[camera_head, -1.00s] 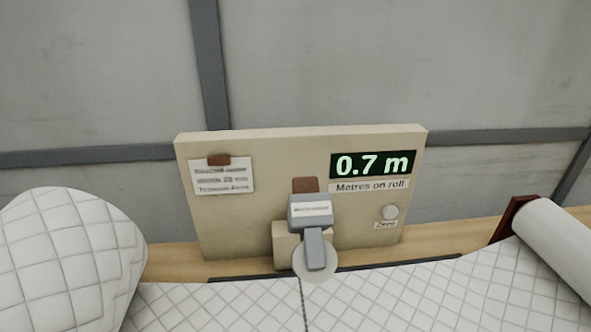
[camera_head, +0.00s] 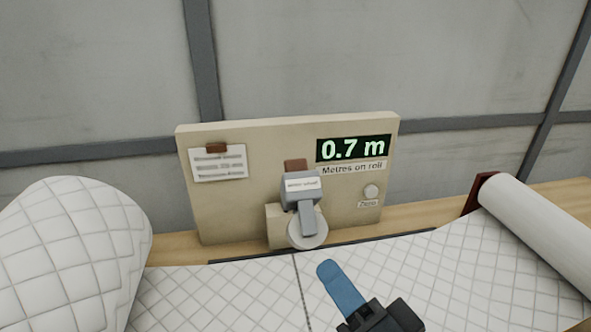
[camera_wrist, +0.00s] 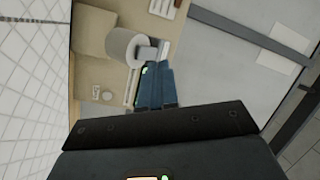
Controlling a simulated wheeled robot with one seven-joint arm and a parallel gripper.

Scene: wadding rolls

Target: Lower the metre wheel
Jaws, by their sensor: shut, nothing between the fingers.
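The metre wheel (camera_head: 308,234) is a pale disc at the lower end of a grey arm (camera_head: 306,216) with a labelled housing (camera_head: 303,190), on a beige board. It is just above or on the back edge of the white quilted wadding (camera_head: 230,290); I cannot tell if it touches. My gripper (camera_head: 328,268), with blue fingers, is shut and empty, to the lower right of the wheel in the head view and apart from it there. In the wrist view the fingers (camera_wrist: 156,75) point toward the wheel (camera_wrist: 124,45) and its arm; the gap's depth is unclear.
The board (camera_head: 235,220) carries a display (camera_head: 353,148) reading 0.7 m, a round Zero knob (camera_head: 371,191) and a paper card (camera_head: 218,163).

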